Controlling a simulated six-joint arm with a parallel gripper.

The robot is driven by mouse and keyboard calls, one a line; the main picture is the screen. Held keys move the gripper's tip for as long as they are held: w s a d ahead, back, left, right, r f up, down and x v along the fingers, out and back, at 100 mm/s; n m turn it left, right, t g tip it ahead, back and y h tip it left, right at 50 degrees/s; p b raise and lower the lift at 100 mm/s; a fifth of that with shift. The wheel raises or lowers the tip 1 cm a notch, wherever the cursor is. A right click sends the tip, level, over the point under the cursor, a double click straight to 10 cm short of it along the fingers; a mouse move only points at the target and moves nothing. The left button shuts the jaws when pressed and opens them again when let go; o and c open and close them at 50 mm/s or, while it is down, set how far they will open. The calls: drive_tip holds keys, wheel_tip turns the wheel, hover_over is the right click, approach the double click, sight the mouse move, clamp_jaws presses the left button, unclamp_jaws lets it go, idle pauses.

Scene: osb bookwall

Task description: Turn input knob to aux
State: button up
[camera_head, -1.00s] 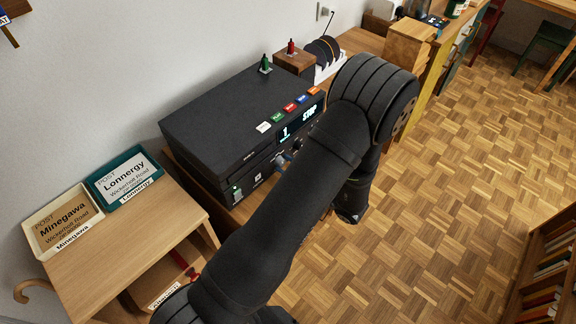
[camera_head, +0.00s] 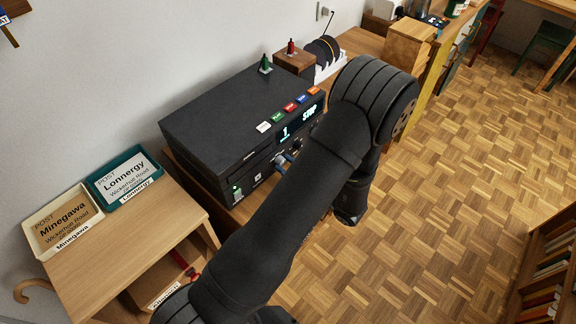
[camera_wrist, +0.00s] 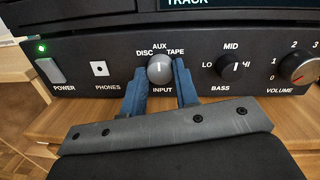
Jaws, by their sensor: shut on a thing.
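The input knob (camera_wrist: 160,69) is a small round grey knob on the black front panel, with DISC, AUX and TAPE around its top and INPUT below. A faint pale mark on it seems to point up, roughly at AUX, but is too small to read exactly. My gripper (camera_wrist: 160,76) has its two blue fingers on the left and right sides of the knob, shut on it. The gripper's grey base is tilted, its left end lower in the wrist view.
A wooden shelf (camera_wrist: 230,107) lies below. Post trays (camera_head: 124,178) stand at left.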

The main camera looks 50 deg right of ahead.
drive_tip(key=o, duration=1)
drive_tip(key=shift+c, duration=0.2)
drive_tip(key=s+d+f, duration=0.1)
drive_tip(key=s, duration=1.6)
drive_tip(key=shift+s, duration=0.2)
drive_tip(key=shift+f, duration=0.1)
drive_tip(key=w, duration=1.1)
drive_tip(key=w+a+r, duration=0.1)
drive_tip(key=w, duration=0.5)
drive_tip(key=shift+w+r, duration=0.1)
drive_tip(key=shift+w, duration=0.1)
